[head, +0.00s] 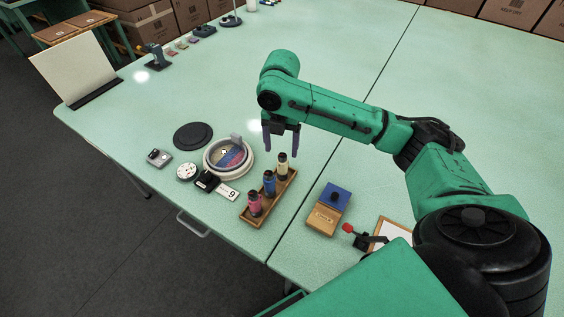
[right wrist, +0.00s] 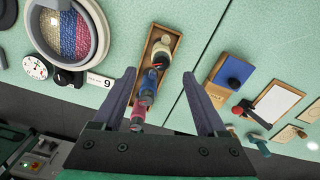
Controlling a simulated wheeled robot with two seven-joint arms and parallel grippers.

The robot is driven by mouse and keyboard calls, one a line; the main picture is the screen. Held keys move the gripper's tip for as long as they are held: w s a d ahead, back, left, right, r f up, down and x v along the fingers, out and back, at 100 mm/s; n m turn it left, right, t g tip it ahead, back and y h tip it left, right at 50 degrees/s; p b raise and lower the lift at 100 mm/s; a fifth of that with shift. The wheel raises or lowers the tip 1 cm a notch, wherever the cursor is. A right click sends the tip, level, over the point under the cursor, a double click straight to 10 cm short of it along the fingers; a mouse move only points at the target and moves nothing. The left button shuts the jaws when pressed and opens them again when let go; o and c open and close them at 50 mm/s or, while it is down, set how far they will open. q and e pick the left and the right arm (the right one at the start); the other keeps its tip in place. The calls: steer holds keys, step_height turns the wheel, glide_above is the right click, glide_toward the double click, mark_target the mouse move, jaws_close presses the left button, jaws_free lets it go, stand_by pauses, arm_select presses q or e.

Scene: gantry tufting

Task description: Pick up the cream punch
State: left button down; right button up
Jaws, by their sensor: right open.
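The cream punch (head: 283,166) stands upright at the far end of a wooden tray (head: 252,222), in line with a blue punch (head: 269,184) and a pink punch (head: 255,204). My right gripper (head: 281,152) is open and empty, with its purple fingers pointing down above and just behind the cream punch in the head view. In the right wrist view, the cream punch (right wrist: 162,50) shows beyond the fingertips (right wrist: 158,74), between them and apart from both. The blue and pink punches partly overlap there. My left gripper is out of view.
A round hoop with coloured tufting (head: 230,155) lies left of the tray, near a black disc (head: 193,136), a dial (head: 187,171) and a card marked 9 (head: 228,191). A wooden block with a blue pad (head: 335,195) lies to the right.

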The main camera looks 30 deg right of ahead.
mark_target(283, 164)
steer(key=f, duration=0.3)
steer(key=shift+w+d+f, duration=0.15)
steer(key=shift+d, duration=0.1)
step_height(283, 164, down, 5)
steer(key=shift+w+d+r+p, duration=0.1)
steer(key=shift+d+r+p, duration=0.1)
steer(key=shift+p, duration=0.45)
steer(key=shift+f, duration=0.4)
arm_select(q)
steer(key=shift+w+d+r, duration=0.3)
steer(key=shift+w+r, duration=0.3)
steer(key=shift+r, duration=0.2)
arm_select(e)
jaws_close()
